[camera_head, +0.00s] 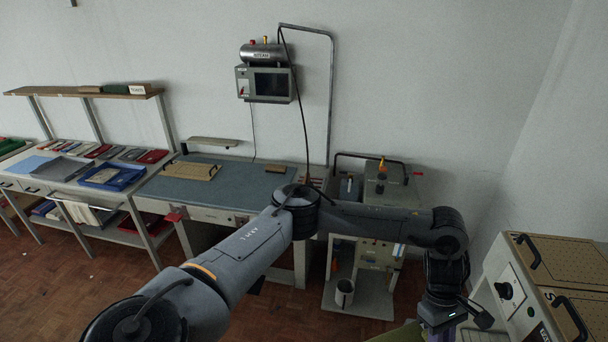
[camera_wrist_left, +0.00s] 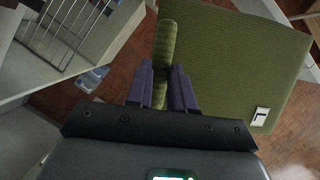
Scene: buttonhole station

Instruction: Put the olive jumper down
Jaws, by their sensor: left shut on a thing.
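The olive jumper (camera_wrist_left: 235,55) is a flat green knit piece with a rolled part along its left side in the left wrist view. A small white label with a dark patch sits near its lower right corner. My left gripper (camera_wrist_left: 161,82) has its two purple fingers closed on the rolled part (camera_wrist_left: 167,38). In the head view my left gripper (camera_head: 438,332) is at the lower right, cut by the bottom edge. Only a sliver of the jumper (camera_head: 403,334) shows beside it. My right gripper is in neither view.
A cabinet with brown perforated tops and handles (camera_head: 560,262) stands at the right. A grey machine stand (camera_head: 360,295) is behind the arm. A blue-topped table (camera_head: 225,185) and a bench with a blue tray (camera_head: 112,186) stand left. Wooden floor shows between them.

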